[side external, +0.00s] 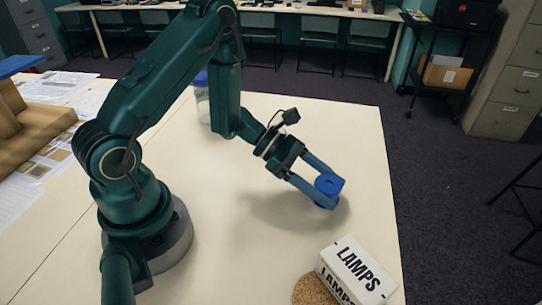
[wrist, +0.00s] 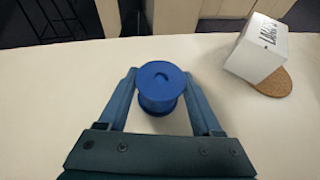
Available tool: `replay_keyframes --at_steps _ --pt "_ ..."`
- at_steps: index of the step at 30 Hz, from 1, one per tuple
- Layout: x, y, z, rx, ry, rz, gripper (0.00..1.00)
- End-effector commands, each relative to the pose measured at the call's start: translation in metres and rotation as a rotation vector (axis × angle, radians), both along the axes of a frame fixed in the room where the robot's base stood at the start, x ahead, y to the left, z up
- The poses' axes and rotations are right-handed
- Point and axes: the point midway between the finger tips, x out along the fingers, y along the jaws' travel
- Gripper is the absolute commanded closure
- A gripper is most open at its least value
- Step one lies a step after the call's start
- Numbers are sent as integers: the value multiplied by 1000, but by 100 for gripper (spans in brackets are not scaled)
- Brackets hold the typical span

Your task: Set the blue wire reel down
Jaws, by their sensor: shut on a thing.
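The blue wire reel (side external: 327,184) is a small blue spool between the fingers of my gripper (side external: 328,193) in the side view. My gripper is shut on it, near the right edge of the table. A shadow lies on the table to the left of the reel; I cannot tell how high the reel is above the table or whether it touches. In the wrist view the reel (wrist: 161,88) shows its round top flange, between the two fingertips of my gripper (wrist: 162,98).
A white box marked LAMPS (side external: 352,270) stands partly on a round cork mat (side external: 312,290) near the front right; the box (wrist: 256,48) also shows in the wrist view. A blue-lidded jar (side external: 202,100) stands behind my arm. The cream tabletop (side external: 250,235) around the reel is clear.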

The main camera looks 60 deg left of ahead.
Motion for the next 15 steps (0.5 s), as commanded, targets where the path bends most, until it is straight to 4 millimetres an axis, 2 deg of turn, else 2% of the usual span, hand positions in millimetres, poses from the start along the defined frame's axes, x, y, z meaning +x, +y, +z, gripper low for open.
replay_keyframes --at_steps 11,12,14,15 --pt "0 0 -4 -1 0 -1 94" --pt "0 0 -4 0 0 -1 26" --pt "0 0 -4 0 -1 0 4" --pt "0 0 -4 0 -1 0 4"
